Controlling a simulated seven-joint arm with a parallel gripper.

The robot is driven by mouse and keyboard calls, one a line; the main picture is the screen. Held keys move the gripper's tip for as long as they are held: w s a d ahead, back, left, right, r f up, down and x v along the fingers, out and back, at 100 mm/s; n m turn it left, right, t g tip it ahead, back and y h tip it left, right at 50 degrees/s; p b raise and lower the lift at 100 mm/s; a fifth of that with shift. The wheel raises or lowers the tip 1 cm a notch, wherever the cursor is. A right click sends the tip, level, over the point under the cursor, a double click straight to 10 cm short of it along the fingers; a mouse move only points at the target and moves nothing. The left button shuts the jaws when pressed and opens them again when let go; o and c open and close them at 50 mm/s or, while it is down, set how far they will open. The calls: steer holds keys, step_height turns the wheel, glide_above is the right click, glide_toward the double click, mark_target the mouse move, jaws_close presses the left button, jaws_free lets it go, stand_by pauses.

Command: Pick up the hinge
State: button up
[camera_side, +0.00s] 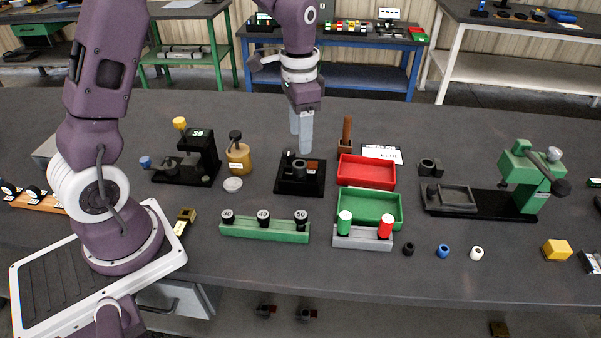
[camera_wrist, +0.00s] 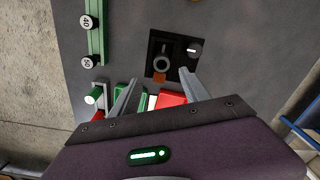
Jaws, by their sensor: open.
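I cannot tell for sure which part is the hinge. A small brass-coloured piece (camera_side: 186,215) beside my base could be it. A small dark part (camera_side: 430,167) at the right of centre is another possible match. My gripper (camera_side: 302,143) is open and empty, pointing down above a black fixture (camera_side: 300,187). The fixture carries a dark ring and a small orange-brown block. In the wrist view the fixture (camera_wrist: 153,42) shows just beyond the fingertips of my gripper (camera_wrist: 160,77), with the ring (camera_wrist: 162,60) and the block (camera_wrist: 159,76) between them.
A red tray (camera_side: 366,172) and a green tray (camera_side: 369,208) stand right of the fixture. A green rack (camera_side: 264,232) with black knobs is in front. A black press (camera_side: 200,155) and a jar (camera_side: 238,157) stand left, a green press (camera_side: 525,180) right.

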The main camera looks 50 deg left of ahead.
mark_target(301, 173)
step_height(301, 173, down, 8)
steer(key=shift+w+a+f, duration=0.1)
steer(key=shift+w+a, duration=0.05)
jaws_close()
